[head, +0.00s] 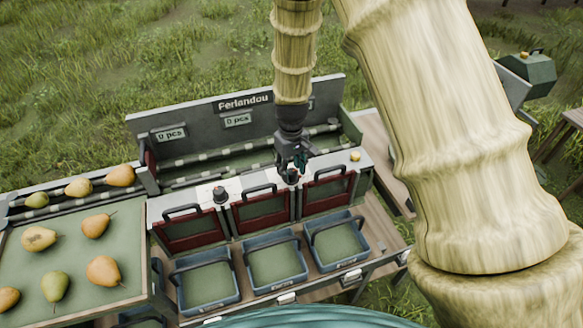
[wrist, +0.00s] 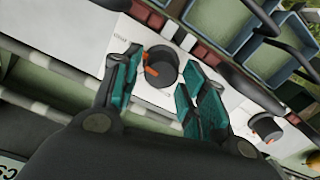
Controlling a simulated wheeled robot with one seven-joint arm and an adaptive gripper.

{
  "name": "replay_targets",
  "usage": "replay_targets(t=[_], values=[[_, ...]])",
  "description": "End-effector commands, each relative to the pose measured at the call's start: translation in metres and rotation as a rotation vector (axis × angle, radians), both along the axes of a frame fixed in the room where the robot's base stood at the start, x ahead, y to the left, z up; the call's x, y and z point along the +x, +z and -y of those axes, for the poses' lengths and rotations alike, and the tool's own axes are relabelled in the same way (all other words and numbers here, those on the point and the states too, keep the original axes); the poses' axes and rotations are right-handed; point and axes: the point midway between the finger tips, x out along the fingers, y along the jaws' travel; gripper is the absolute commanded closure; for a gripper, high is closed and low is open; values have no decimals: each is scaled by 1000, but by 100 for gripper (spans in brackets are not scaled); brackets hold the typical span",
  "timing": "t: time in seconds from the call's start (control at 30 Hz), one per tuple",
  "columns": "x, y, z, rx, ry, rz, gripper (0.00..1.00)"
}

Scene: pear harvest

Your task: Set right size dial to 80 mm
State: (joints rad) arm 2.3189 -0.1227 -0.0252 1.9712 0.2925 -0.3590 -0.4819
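The right size dial (head: 291,176) is a dark round knob on a white plate of the sorting machine, partly hidden under my gripper in the head view. In the wrist view the same dial (wrist: 162,66) shows an orange pointer mark. The plate's scale is too small and covered to read. My gripper (head: 292,158) points down over this dial. In the wrist view its teal-padded fingers (wrist: 162,80) are open on either side of the knob, with a gap visible. The left dial (head: 220,194) stands apart on its own plate, also visible in the wrist view (wrist: 266,127).
Red-framed flaps (head: 262,208) with dark handles stand along the machine's front, with blue crates (head: 275,262) below them. A yellow button (head: 355,156) sits right of the dial. Several pears lie on the tray (head: 75,262) at left. The "Ferlandou" back panel (head: 200,117) rises behind.

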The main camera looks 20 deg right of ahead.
Motion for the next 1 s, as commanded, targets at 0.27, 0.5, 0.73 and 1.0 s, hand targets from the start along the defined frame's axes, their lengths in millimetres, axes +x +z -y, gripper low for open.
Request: replay_targets(t=[0.27,0.5,0.73,1.0], values=[[0,0,0,0,1,0,46],[1,10,0,1,2,2,46],[1,44,0,1,1,3,46],[0,86,0,1,0,2,46]])
